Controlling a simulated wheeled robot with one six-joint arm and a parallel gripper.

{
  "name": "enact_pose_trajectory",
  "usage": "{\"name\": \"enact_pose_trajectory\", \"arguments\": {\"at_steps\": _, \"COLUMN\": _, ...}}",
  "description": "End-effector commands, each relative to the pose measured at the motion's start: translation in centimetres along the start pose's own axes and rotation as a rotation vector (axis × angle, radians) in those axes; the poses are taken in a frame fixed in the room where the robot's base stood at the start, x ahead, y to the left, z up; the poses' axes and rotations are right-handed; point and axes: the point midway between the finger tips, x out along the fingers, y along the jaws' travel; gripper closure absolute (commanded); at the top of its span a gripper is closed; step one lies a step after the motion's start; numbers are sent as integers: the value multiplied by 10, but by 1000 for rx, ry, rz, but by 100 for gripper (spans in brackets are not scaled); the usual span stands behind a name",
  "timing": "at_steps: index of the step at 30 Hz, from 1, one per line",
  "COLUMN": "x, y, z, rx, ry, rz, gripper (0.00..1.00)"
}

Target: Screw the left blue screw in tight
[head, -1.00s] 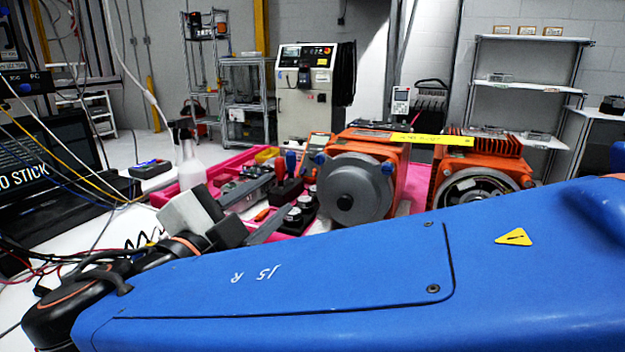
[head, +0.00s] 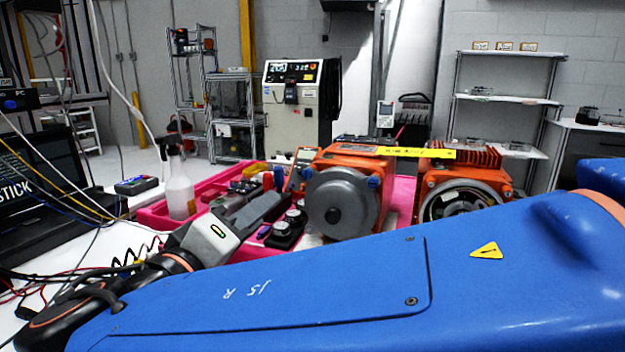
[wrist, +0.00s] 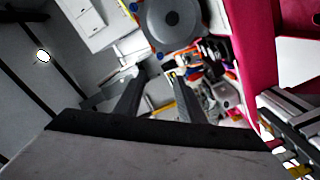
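The orange motor unit with a round grey cover (head: 343,203) stands on the pink-topped table. Its left blue screw (head: 305,173) sits at the upper left of the cover, and a second blue screw (head: 374,183) sits at the upper right. In the wrist view the grey cover (wrist: 172,22) is at the top, with small blue spots beside it; I cannot tell which is the left screw. My gripper (wrist: 157,80) is open and empty, its two dark fingers apart. In the head view it is left of the motor, apart from it, its fingers partly lost among the tools.
A second orange unit with an open round front (head: 466,198) stands to the right. A yellow strip (head: 415,152) lies across both units. The pink tray (head: 152,217) holds tools and a spray bottle (head: 180,188). Black knobbed parts (head: 287,232) stand before the motor. Cables and a laptop crowd the left.

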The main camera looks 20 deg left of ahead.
Motion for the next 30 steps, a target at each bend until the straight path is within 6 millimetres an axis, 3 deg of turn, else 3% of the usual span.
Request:
{"name": "enact_pose_trajectory", "arguments": {"at_steps": 12, "x": 5, "y": 0, "z": 1, "rx": -771, "ry": 0, "rz": 1, "gripper": 64}}
{"name": "enact_pose_trajectory", "arguments": {"at_steps": 18, "x": 7, "y": 0, "z": 1, "rx": -1061, "ry": 0, "rz": 1, "gripper": 64}}
{"name": "enact_pose_trajectory", "arguments": {"at_steps": 24, "x": 8, "y": 0, "z": 1, "rx": -1187, "ry": 0, "rz": 1, "gripper": 64}}
{"name": "enact_pose_trajectory", "arguments": {"at_steps": 30, "x": 22, "y": 0, "z": 1, "rx": -1196, "ry": -2, "rz": 1, "gripper": 64}}
